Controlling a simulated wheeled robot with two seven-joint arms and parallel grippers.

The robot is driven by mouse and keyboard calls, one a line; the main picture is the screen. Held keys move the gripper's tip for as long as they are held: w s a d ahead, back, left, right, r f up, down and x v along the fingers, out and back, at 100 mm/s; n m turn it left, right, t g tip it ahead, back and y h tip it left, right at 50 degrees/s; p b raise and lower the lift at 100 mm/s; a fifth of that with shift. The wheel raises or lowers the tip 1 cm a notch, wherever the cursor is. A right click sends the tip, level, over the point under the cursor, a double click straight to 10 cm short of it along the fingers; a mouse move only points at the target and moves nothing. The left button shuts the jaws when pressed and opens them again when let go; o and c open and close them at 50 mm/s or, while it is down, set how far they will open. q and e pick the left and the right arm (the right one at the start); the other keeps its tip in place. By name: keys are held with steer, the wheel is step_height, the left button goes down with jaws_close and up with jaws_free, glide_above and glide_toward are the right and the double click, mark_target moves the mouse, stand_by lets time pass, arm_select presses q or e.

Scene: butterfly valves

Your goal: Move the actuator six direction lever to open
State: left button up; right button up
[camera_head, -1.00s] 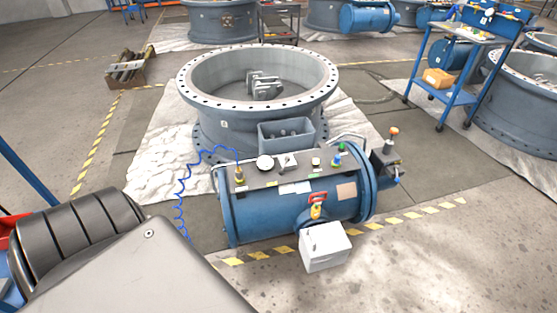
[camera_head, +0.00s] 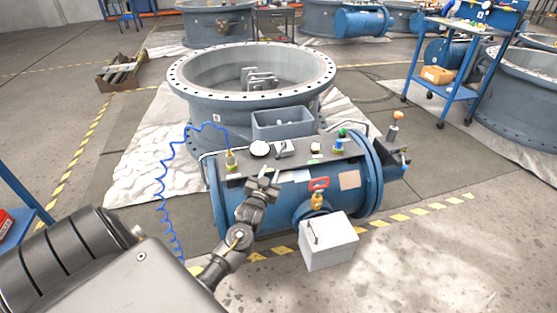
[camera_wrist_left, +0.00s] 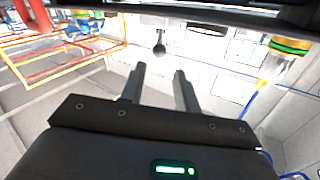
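The blue cylindrical actuator (camera_head: 285,205) stands in front of the large flanged valve body. On its top plate is a small grey block with a dark lever (camera_head: 283,150). In the left wrist view a lever with a dark ball knob (camera_wrist_left: 159,48) stands out from a pale panel. My left gripper (camera_head: 268,182) is over the front of the actuator's top plate, below the lever in the picture. In the left wrist view its two fingers (camera_wrist_left: 158,82) are apart and empty, with the knob beyond the tips, apart from them. My right gripper is not in view.
A round white gauge (camera_head: 260,148) and a brass fitting with a blue coiled hose (camera_head: 231,160) sit left of the lever. A red-handled valve (camera_head: 318,188) and a white box (camera_head: 328,242) are at the front. A grey bin (camera_head: 283,124) is behind.

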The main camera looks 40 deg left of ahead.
mark_target(279, 154)
arm_select(q)
steer(key=b+x, duration=0.2)
steer(key=x, duration=0.7)
steer(key=shift+w+a+f, duration=0.1)
steer(key=shift+w, duration=0.25)
steer(key=shift+w+a, duration=0.2)
steer(key=shift+w, duration=0.3)
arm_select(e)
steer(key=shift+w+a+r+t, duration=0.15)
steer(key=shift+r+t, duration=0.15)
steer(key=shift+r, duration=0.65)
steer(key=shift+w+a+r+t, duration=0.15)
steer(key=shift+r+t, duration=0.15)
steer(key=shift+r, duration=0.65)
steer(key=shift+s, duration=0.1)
arm_select(q)
jaws_close()
